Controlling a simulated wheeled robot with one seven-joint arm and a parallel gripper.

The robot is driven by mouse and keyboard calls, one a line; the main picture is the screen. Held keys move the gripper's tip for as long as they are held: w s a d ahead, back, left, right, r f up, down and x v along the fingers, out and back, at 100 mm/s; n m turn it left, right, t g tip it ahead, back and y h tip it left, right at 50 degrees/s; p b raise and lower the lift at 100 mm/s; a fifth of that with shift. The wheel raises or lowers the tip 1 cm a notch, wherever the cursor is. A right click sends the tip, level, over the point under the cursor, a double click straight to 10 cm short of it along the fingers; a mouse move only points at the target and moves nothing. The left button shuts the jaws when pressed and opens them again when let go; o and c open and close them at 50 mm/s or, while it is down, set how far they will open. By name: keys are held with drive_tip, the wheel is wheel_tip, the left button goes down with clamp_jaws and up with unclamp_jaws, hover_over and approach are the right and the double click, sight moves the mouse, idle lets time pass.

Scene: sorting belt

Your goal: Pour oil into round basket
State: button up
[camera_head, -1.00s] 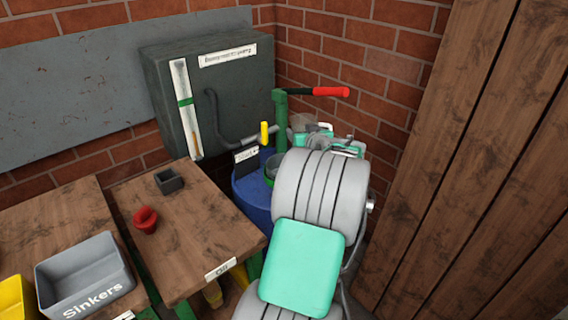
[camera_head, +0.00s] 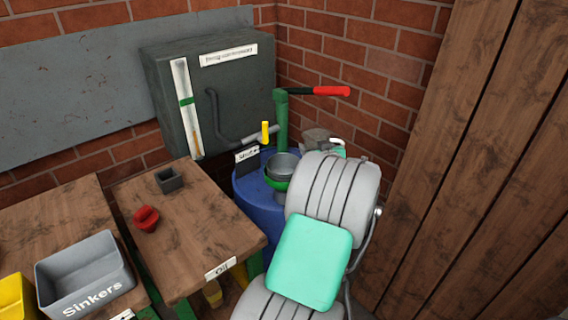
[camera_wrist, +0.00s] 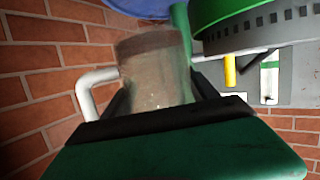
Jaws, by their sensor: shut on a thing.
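A see-through jug with a brownish-grey tint and a pale handle (camera_wrist: 157,72) is between the dark fingers of my gripper (camera_wrist: 160,98), which is shut on it. In the head view the jug (camera_head: 318,137) shows just above my arm, right of the round basket. The round basket (camera_head: 284,164) is grey, above a green rim on the blue barrel (camera_head: 254,207). A large green round rim (camera_wrist: 250,20) fills the upper right of the wrist view, apart from the jug. My arm hides most of the gripper in the head view. I cannot tell the oil level.
A green pump (camera_head: 281,122) with a red-tipped lever stands behind the basket. A yellow-handled tap (camera_head: 265,132) is close on its left. The wooden table (camera_head: 195,225) holds a dark square cup (camera_head: 169,180) and a red object (camera_head: 146,218). Brick and plank walls close the corner.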

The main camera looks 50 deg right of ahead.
sight(308, 142)
drive_tip(key=shift+w+a+r+n+h+p, duration=0.25)
drive_tip(key=shift+a+r+n+h+p, duration=0.15)
drive_tip(key=shift+n, duration=0.2)
drive_tip(key=shift+w+a+r+n+h+p, duration=0.2)
drive_tip(key=shift+a+r+n+h, duration=0.1)
drive_tip(key=shift+r+n, duration=0.25)
drive_tip(key=shift+w+a+r+n+h+p, duration=0.2)
drive_tip(key=shift+a+r+n+p, duration=0.15)
drive_tip(key=shift+r+n+p, duration=0.2)
drive_tip(key=shift+w+a+r+n+h+p, duration=0.2)
drive_tip(key=shift+a+r+n+p, duration=0.1)
drive_tip(key=shift+r+n+p, duration=0.15)
drive_tip(key=n, duration=0.2)
drive_tip(key=n+h, duration=0.1)
drive_tip(key=n, duration=0.1)
drive_tip(key=a+r+n+h+p, duration=0.1)
drive_tip(key=n, duration=0.1)
drive_tip(key=shift+w, duration=0.35)
drive_tip(key=shift+f+n+h+b, duration=0.15)
drive_tip(key=shift+n+h+b, duration=0.15)
drive_tip(key=shift+n+b, duration=0.25)
drive_tip(key=n+b, duration=0.1)
drive_tip(key=b, duration=0.3)
drive_tip(key=shift+w+a+r+n+t, duration=0.2)
drive_tip(key=shift+a+r+n+t, duration=0.1)
drive_tip(key=shift+r+n, duration=0.1)
